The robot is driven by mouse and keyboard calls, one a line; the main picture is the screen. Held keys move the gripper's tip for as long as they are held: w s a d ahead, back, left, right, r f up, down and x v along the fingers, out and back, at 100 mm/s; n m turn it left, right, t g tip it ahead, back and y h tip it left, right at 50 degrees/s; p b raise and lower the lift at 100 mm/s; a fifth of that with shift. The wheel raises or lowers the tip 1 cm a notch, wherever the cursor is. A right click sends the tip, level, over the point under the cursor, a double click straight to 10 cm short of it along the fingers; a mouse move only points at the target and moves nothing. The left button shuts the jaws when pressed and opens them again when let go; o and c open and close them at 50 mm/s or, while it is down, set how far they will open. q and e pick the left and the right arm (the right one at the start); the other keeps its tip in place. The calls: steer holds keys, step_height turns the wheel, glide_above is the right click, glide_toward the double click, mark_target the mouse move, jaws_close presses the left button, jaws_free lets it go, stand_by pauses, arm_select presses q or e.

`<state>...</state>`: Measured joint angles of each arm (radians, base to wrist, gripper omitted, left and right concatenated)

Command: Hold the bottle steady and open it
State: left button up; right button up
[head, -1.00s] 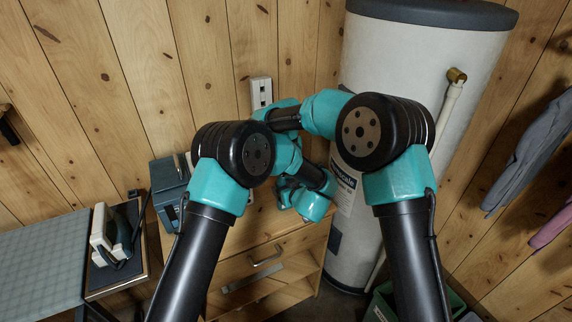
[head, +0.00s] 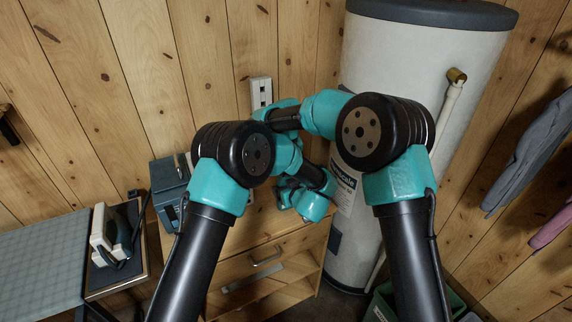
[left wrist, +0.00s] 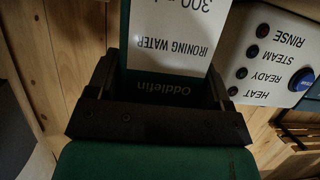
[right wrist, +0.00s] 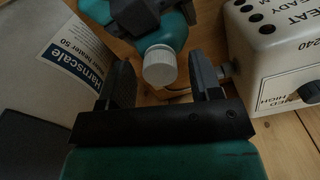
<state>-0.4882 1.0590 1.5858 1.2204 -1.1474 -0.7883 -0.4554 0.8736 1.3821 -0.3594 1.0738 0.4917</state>
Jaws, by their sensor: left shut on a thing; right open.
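The teal bottle shows in the left wrist view with a white "IRONING WATER" label (left wrist: 172,58). My left gripper (left wrist: 160,82) is shut on its body. In the right wrist view the bottle (right wrist: 172,48) has a ribbed white cap (right wrist: 160,67) facing the camera, and dark parts of my left gripper show beside it. My right gripper (right wrist: 162,82) is open, with the cap in the gap between its fingertips as pictured; no contact shows. In the head view my arms hide the bottle.
A white control box (right wrist: 270,50) with knobs and lamps stands close to the bottle. A white water heater (head: 415,60) rises on the right. A wooden drawer cabinet (head: 290,245) is below my arms. An iron (head: 118,235) and an ironing board (head: 40,260) are at left.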

steer(key=shift+r, duration=2.3)
steer(key=shift+c, duration=0.4)
step_height(320, 180, up, 3)
steer(key=m, duration=0.5)
steer(key=shift+r, duration=0.2)
steer(key=shift+f, duration=0.1)
steer(key=shift+f, duration=3.9)
steer(key=shift+c, duration=0.3)
